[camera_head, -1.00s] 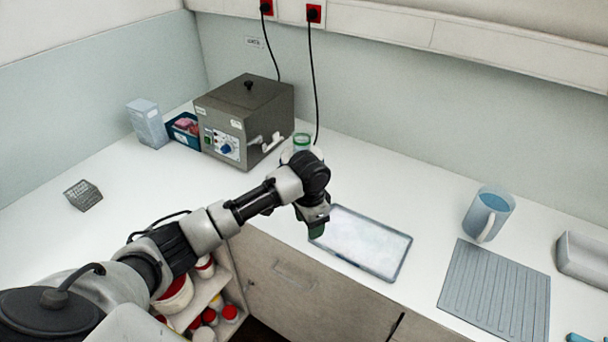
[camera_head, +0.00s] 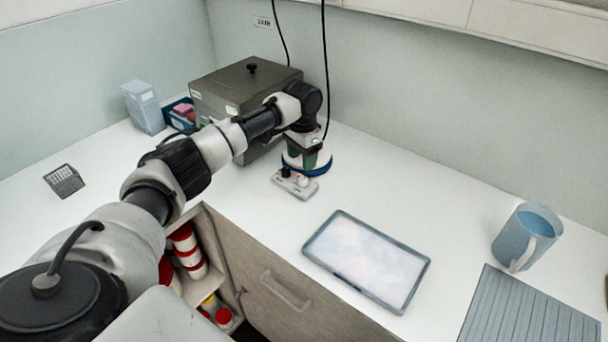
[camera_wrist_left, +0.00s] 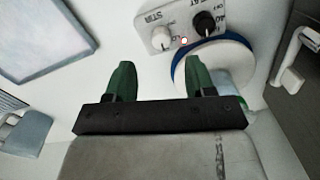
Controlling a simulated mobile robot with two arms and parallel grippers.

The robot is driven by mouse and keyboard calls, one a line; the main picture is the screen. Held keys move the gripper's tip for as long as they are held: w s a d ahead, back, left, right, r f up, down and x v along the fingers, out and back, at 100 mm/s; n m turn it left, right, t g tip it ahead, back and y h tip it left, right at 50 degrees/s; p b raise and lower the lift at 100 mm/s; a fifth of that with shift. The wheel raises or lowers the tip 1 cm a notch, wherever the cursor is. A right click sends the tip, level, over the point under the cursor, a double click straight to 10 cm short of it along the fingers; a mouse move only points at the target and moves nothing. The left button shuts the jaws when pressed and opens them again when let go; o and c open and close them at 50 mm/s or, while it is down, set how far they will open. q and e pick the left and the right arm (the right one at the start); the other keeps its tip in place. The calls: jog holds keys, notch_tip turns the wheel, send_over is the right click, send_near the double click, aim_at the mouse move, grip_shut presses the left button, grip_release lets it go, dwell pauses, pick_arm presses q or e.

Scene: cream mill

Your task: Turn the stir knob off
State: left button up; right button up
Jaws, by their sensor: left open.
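A small white control box (camera_head: 295,184) stands on the counter in front of a round stirrer plate with a blue rim (camera_head: 318,167). In the left wrist view the box's white knob (camera_wrist_left: 161,41), labelled STIR, sits beside a black knob (camera_wrist_left: 203,22), with a small red light between them. I cannot tell the knob's setting. My left gripper (camera_wrist_left: 158,63) has dark green fingers, open and empty. The white knob lies ahead of the gap between the fingertips, apart from them. In the head view the gripper (camera_head: 307,160) is above the plate, just behind the box.
A grey metal bath (camera_head: 240,85) stands behind my left arm. A framed tray (camera_head: 368,260) lies to the right, with a blue jug (camera_head: 527,237) and a ribbed mat (camera_head: 530,312) beyond. The counter between box and tray is clear.

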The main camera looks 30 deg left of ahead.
aim_at(303, 178)
pick_arm(q)
notch_tip(303, 178, down, 4)
jog(key=shift+w+r, duration=0.1)
jog(key=shift+w, duration=0.05)
notch_tip(303, 178, down, 3)
jog(key=shift+f+p, duration=0.2)
jog(key=shift+p, duration=0.2)
jog(key=shift+w+f, duration=0.1)
jog(key=shift+c, duration=0.9)
jog(key=c, duration=0.7)
pick_arm(e)
jog(key=shift+w+r, duration=0.45)
jog(key=shift+r, duration=0.15)
